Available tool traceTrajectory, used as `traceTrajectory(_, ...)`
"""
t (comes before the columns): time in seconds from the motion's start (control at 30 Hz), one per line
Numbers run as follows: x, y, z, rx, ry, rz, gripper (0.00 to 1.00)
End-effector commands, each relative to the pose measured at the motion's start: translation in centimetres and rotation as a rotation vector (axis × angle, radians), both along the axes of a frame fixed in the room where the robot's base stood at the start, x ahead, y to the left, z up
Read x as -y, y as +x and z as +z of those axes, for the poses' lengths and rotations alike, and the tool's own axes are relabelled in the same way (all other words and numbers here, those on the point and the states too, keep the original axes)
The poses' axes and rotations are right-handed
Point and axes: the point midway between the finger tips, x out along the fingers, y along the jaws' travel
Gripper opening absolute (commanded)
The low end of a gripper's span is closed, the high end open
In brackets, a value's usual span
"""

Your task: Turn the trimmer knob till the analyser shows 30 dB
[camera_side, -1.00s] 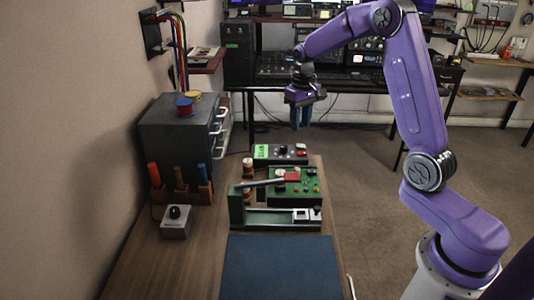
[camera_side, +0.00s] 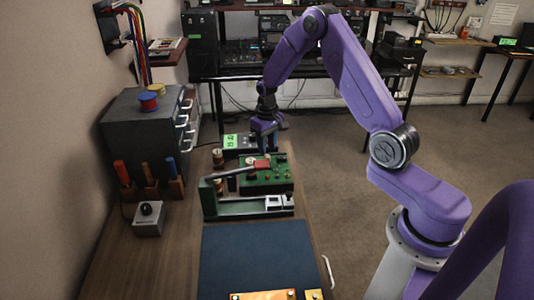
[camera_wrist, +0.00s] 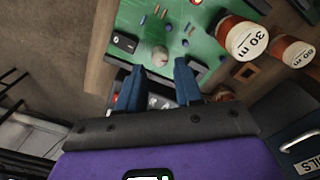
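The analyser (camera_side: 232,141) is a dark box with a lit green display at the far end of the bench. Its digits are too small to read surely. My gripper (camera_side: 265,150) points down by the analyser's right part, behind the green circuit board (camera_side: 280,178). In the wrist view the two blue fingers of my gripper (camera_wrist: 158,66) stand apart with nothing clearly held. A pale round knob-like part (camera_wrist: 159,56) on the green board shows between the fingertips. Small controls of a dark panel (camera_wrist: 155,101) show between the fingers. I cannot tell which knob is the trimmer.
A grey box with a black knob (camera_side: 147,209), a tool rack (camera_side: 151,189) and a drawer cabinet (camera_side: 140,130) are left. A blue mat (camera_side: 257,260) lies in front.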

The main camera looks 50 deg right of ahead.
Motion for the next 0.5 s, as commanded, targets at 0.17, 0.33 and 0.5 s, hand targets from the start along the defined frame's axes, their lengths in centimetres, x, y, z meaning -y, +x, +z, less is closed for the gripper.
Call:
traceTrajectory(0.17, 0.0, 0.0, -2.4, -0.002, 0.0, 0.0, 0.35)
traceTrajectory(0.33, 0.0, 0.0, -3.5, 0.0, 0.0, 0.0, 0.35)
traceTrajectory(0.5, 0.0, 0.0, -3.7, 0.001, 0.0, 0.0, 0.35)
